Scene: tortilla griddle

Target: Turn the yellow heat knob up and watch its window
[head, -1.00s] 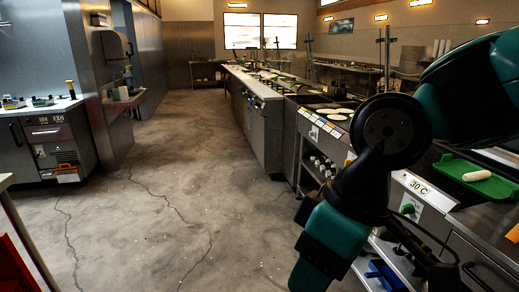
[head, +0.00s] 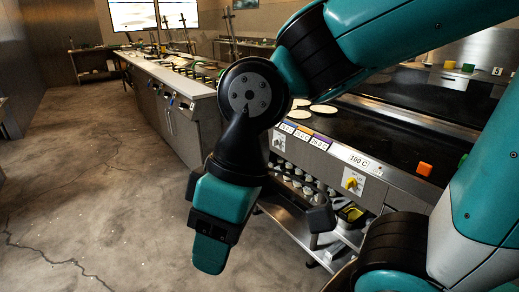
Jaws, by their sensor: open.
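The yellow heat knob (head: 351,184) sits on a white plate on the front of the griddle. Its window (head: 359,160) just above reads what looks like "100 C".
More small windows (head: 300,134) line the griddle front to the left. Below is a shelf (head: 293,212) with several pale round things. The floor (head: 90,190) to the left is clear.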

